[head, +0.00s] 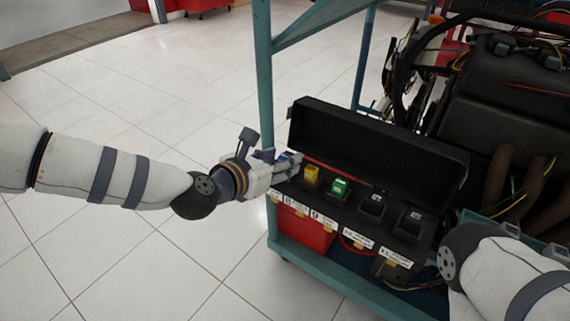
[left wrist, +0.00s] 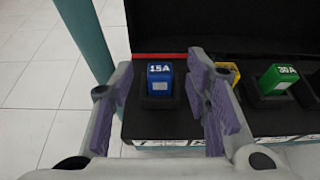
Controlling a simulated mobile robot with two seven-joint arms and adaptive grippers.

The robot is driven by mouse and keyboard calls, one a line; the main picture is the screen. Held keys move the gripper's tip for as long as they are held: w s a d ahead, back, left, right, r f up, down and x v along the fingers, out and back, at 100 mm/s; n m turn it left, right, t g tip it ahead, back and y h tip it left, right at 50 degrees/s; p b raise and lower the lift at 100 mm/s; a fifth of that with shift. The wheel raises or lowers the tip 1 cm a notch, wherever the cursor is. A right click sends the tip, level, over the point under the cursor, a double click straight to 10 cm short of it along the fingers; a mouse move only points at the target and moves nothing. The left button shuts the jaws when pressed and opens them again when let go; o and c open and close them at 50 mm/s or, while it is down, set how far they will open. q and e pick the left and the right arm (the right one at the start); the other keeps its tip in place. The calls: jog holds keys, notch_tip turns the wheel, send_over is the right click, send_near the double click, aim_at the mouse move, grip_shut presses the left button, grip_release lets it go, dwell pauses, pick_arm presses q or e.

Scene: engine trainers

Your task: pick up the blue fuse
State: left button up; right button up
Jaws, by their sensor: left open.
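The blue fuse (left wrist: 159,82), marked 15A, stands upright in its socket at the left end of the fuse box (left wrist: 136,118). In the left wrist view it sits between the two spread purple-padded fingers of my left gripper (left wrist: 164,100), with gaps on both sides. In the head view my left gripper (head: 290,165) reaches in from the left at the box's left end and covers most of the blue fuse (head: 284,157). My right arm shows at the lower right of the head view, but its gripper is out of view.
A teal post (head: 264,75) stands close to my left gripper. The engine is at the right.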

pick_arm(q)
jog(key=c, duration=0.9)
jog(key=shift+c, duration=0.2)
